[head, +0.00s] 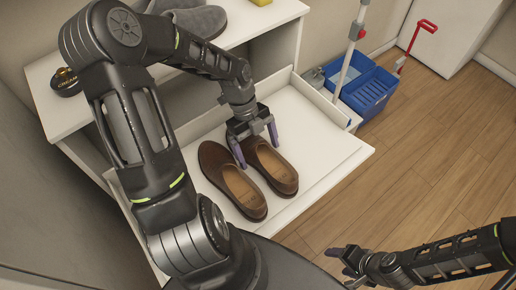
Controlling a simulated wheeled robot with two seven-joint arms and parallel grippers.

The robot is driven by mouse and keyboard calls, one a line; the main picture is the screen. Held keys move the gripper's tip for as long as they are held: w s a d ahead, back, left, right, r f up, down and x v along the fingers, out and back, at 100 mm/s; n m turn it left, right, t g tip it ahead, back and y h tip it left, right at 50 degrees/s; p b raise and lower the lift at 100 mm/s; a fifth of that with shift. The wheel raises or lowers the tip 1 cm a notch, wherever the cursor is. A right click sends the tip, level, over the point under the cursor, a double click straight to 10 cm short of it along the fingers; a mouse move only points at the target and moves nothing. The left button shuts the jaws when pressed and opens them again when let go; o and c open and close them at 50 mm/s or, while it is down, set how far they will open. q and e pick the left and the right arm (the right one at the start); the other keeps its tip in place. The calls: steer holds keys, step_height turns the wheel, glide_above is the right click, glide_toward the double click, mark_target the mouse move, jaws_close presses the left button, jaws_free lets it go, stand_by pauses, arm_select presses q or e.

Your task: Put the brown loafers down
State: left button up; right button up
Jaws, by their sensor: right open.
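The brown loafers lie side by side on the white pulled-out tray (325,150), the left loafer (228,180) beside the right loafer (277,170). Both are upright, with their openings towards me. My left gripper (255,143) is over the far part of the right loafer, its two fingers apart, one on each side of that shoe. One finger is between the two loafers. Whether the fingers press on the shoe I cannot tell. My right gripper (343,264) is open and empty at the lower right, above the wooden floor.
A blue bucket (365,90) with a mop handle (352,45) stands beyond the tray. The tray's right part is bare. Open wooden floor (430,150) lies to the right.

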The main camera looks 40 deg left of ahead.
arm_select(q)
steer(key=shift+s, duration=0.1)
steer(key=v, duration=0.7)
steer(key=shift+a+r+p, duration=0.2)
steer(key=shift+r+p, duration=0.1)
steer(key=shift+p, duration=0.1)
steer(key=shift+d, duration=0.1)
stand_by(0.5)
